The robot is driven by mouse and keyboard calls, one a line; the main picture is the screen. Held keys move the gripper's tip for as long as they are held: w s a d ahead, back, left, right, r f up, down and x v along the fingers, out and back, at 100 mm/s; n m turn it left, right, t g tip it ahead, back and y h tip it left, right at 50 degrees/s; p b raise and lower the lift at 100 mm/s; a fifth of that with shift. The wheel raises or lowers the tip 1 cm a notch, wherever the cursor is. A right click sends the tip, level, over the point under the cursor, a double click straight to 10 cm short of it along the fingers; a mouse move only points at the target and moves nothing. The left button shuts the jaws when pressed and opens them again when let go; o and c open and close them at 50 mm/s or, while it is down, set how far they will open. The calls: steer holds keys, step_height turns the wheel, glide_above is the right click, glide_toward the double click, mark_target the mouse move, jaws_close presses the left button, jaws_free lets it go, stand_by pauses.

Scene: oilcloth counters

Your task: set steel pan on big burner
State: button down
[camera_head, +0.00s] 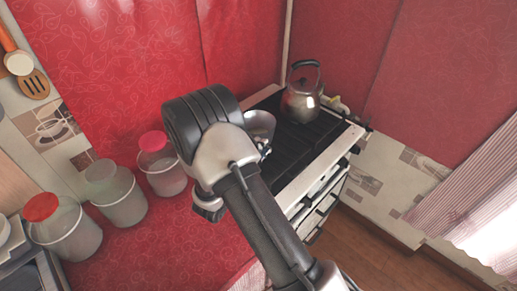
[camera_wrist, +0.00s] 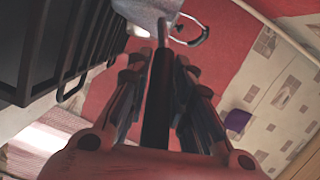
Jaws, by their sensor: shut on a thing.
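The steel pan (camera_head: 259,124) shows in the head view at the left edge of the stove, partly hidden by my arm. In the wrist view the pan (camera_wrist: 143,10) is cut off by the top edge. My gripper (camera_wrist: 160,65) is shut on its dark handle (camera_wrist: 156,105), which runs between the fingers. The head view mostly hides my gripper behind my arm. The stove (camera_head: 312,140) has black grates, which show at the left in the wrist view (camera_wrist: 60,45). Which burner is the big one is unclear, as is whether the pan touches the grates.
A steel kettle (camera_head: 301,98) with a black handle stands at the back of the stove. Several lidded jars, one with a red lid (camera_head: 153,141), stand on the red counter left of my arm. The front right part of the stove top looks clear.

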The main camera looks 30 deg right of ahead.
steer(key=shift+f+b, duration=0.3)
steer(key=shift+f, duration=0.1)
steer(key=c, duration=1.4)
jaws_free()
steer(key=shift+o, duration=0.3)
steer(key=shift+f, duration=0.1)
steer(key=shift+f, duration=0.1)
steer(key=v, duration=1.2)
